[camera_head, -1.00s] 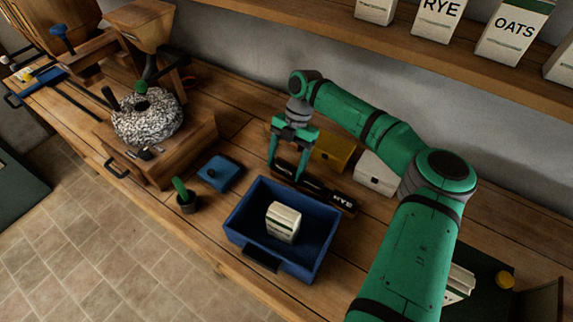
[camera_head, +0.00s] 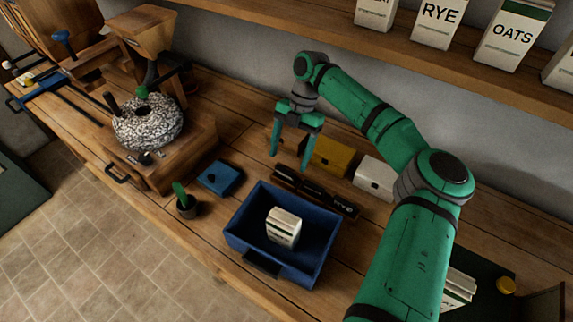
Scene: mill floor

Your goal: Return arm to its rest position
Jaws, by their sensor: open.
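My gripper (camera_head: 290,160) is open and empty, its two green fingers pointing down. It hangs above the back of the workbench, over or just behind a dark bar with a label (camera_head: 316,192) that lies behind the blue bin. I cannot tell how high the fingertips are above the bench. My arm (camera_head: 372,120) is green and bent, reaching in from the lower right.
A blue bin (camera_head: 318,268) holds a small white carton (camera_head: 284,226). Yellow (camera_head: 332,156) and white (camera_head: 374,177) boxes stand behind. A shelf (camera_head: 478,71) with cartons runs above.

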